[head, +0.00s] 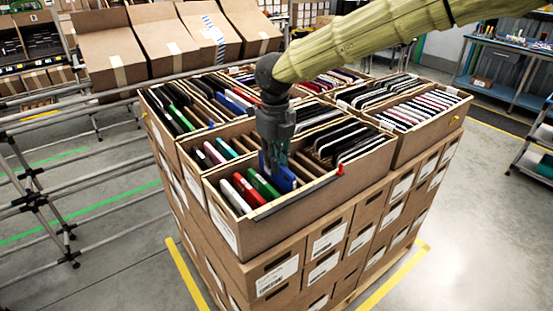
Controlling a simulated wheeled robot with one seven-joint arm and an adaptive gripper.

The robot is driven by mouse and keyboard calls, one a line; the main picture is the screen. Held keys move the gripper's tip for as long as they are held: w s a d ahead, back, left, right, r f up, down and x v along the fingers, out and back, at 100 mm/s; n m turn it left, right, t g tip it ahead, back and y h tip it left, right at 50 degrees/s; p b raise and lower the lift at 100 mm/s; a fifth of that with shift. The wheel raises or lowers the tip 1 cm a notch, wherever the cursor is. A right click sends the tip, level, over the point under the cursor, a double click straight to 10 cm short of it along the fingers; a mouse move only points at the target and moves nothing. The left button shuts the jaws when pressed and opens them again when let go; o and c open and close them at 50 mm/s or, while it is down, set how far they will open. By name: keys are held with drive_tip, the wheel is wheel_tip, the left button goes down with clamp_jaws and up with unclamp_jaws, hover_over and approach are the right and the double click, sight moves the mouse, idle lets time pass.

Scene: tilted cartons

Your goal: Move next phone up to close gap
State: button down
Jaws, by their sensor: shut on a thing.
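My gripper (278,168) points down into the front open carton (262,225) on top of the stack. It is shut on a blue phone (280,181), which stands upright among cardboard dividers. To its left in the same carton are a green phone (262,184), a red phone (246,190) and a white phone (233,198), each leaning in its row. Behind and right of my gripper, several black phones (352,142) stand in the same carton. The fingertips and the lower part of the blue phone are partly hidden.
More open cartons with phones surround it, including one at the right (430,108). A red clip (340,169) sits on the front carton's rim. Metal pipe racks (60,170) stand at the left, with tilted cartons (110,55) behind.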

drive_tip(key=f, duration=0.1)
drive_tip(key=w+f, duration=0.1)
drive_tip(key=f, duration=0.1)
drive_tip(key=shift+f, duration=0.2)
drive_tip(key=shift+w+f, duration=0.35)
drive_tip(key=shift+f, duration=0.5)
drive_tip(key=shift+s, duration=0.25)
drive_tip(key=shift+w+f, duration=0.1)
drive_tip(key=shift+w, duration=0.05)
